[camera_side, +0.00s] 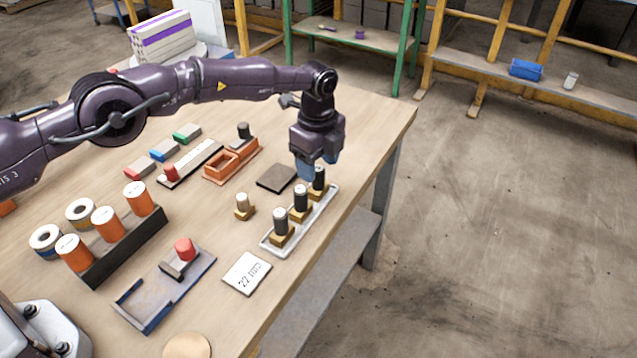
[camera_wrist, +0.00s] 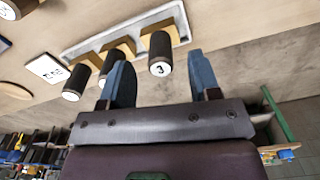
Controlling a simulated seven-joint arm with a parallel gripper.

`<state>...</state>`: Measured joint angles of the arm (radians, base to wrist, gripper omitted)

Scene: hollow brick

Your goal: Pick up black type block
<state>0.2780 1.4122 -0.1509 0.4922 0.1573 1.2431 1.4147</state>
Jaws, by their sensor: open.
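Several black cylinders on wooden bases stand in a row along a pale tray (camera_side: 268,245) near the table's right edge. The farthest black type block (camera_side: 319,184) stands at the tray's far end, partly hidden by my gripper (camera_side: 319,168). In the wrist view this black block (camera_wrist: 160,48) has a white end marked 3. The blue fingers of my gripper (camera_wrist: 159,62) are open, one on either side of it in the picture; no contact shows. The middle black block (camera_side: 301,201) and the nearest black block (camera_side: 281,222) stand upright in the same tray.
A small wooden piece (camera_side: 244,207) and a dark flat square (camera_side: 277,178) lie left of the tray. A white card (camera_side: 247,272) lies in front. Orange cylinders (camera_side: 108,222) and an orange box (camera_side: 228,164) are farther left. The table edge is close on the right.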

